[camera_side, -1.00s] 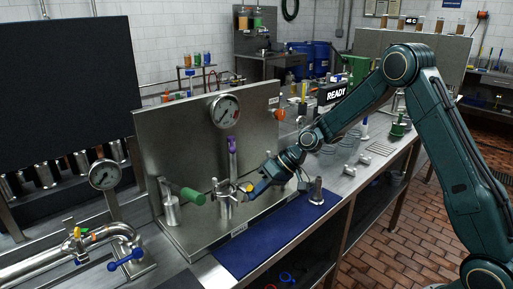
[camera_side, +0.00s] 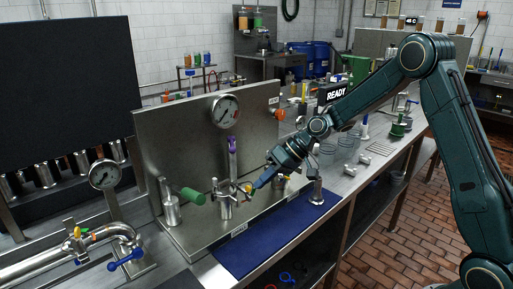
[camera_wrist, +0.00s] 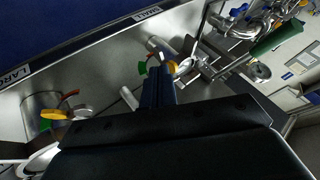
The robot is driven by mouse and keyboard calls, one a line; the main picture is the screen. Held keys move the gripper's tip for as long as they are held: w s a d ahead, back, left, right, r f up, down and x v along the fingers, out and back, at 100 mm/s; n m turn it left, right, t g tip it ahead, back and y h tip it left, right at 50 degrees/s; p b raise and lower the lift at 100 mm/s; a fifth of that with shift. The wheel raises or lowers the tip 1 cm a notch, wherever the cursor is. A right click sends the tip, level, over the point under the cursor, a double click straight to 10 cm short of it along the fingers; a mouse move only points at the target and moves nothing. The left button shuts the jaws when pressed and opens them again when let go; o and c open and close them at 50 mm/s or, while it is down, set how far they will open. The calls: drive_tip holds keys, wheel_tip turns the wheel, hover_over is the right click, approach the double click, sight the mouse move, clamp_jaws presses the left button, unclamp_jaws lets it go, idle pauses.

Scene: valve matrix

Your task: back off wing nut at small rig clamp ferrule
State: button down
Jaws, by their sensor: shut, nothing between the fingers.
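The small rig clamp (camera_side: 225,188) stands before the steel panel in the side view, with a purple-topped column above it. A yellow wing nut (camera_side: 248,188) shows on its right side; in the wrist view the yellow wing nut (camera_wrist: 172,67) shows just beyond the fingertips, by the ring-shaped ferrule (camera_wrist: 184,68) and green and red marks. My gripper (camera_side: 256,186) is shut and empty, its blue fingertips close to the nut; whether they touch it I cannot tell. In the wrist view the fingers (camera_wrist: 158,85) partly hide the clamp.
A large rig with its own yellow nut (camera_wrist: 52,115) is at the left of the wrist view. A green-handled valve (camera_side: 191,195) stands left of the clamp. A blue mat (camera_side: 240,258) lies in front, mostly clear. A metal post (camera_side: 317,192) stands at the mat's right.

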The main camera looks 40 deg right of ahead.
sight(245, 191)
drive_tip(key=v, duration=1)
drive_tip(key=shift+s+d, duration=0.3)
drive_tip(key=shift+d, duration=0.05)
drive_tip(key=shift+f, duration=0.15)
drive_tip(key=shift+w+d+f+h, duration=0.65)
drive_tip(key=shift+w+f+h, duration=0.15)
drive_tip(key=shift+w+f, duration=0.15)
drive_tip(key=w+a+f, duration=0.3)
drive_tip(key=a+f, duration=0.5)
drive_tip(key=shift+w+a, duration=0.3)
drive_tip(key=shift+a, duration=0.05)
